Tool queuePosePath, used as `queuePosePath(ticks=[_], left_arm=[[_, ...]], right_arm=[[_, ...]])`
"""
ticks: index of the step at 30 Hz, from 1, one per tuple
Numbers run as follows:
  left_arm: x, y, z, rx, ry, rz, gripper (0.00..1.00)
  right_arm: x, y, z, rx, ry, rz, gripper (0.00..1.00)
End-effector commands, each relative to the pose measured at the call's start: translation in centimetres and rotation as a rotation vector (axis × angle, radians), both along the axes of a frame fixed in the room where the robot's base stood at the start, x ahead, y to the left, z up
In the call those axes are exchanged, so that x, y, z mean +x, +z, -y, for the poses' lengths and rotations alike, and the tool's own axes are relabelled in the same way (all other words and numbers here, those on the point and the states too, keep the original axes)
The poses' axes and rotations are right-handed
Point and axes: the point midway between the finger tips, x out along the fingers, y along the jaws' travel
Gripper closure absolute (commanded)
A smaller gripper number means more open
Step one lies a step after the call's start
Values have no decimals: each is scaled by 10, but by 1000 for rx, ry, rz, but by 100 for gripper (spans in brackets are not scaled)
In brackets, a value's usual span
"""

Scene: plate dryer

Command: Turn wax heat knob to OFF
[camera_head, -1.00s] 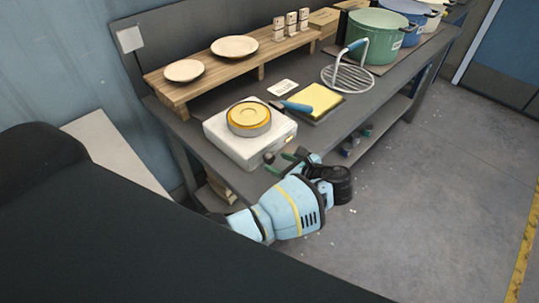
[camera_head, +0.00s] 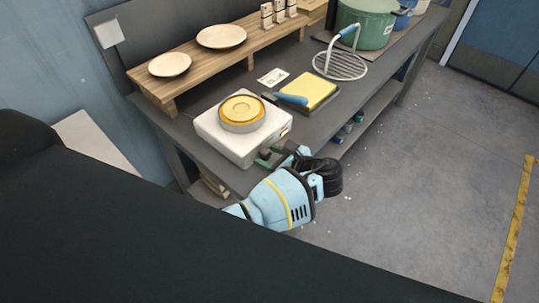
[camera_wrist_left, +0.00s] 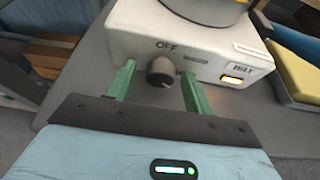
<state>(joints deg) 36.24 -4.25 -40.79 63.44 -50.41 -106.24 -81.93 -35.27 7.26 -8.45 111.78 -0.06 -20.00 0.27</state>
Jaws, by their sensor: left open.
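The wax heater (camera_head: 240,132) is a white box on the dark table, with a round pan of yellow wax (camera_head: 242,108) on top. In the left wrist view its front face (camera_wrist_left: 200,50) shows "OFF" above a dark round knob (camera_wrist_left: 160,72), a "WAX" label and a lit orange indicator (camera_wrist_left: 232,80). My left gripper (camera_wrist_left: 158,85) is open, its two green fingers on either side of the knob, with gaps showing. In the head view the left gripper (camera_head: 271,157) is at the heater's front. My right gripper is not in view.
A yellow sponge-like block (camera_head: 308,91) on a dark tray and a blue-handled tool (camera_head: 291,99) lie beside the heater. A wire rack (camera_head: 341,66) and a green pot (camera_head: 364,24) stand farther right. A wooden shelf (camera_head: 208,62) holds two plates behind. The floor in front is clear.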

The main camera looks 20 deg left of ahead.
Motion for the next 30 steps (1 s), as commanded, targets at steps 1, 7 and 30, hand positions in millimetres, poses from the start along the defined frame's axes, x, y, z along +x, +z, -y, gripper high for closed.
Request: queuePosePath(ticks=[1, 7, 30], left_arm=[[0, 0, 0, 0, 0, 0, 48], [0, 0, 0, 0, 0, 0, 74], [-2, -1, -2, -160, 2, 444, 92]], right_arm=[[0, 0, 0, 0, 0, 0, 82], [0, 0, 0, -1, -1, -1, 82], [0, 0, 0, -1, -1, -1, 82]])
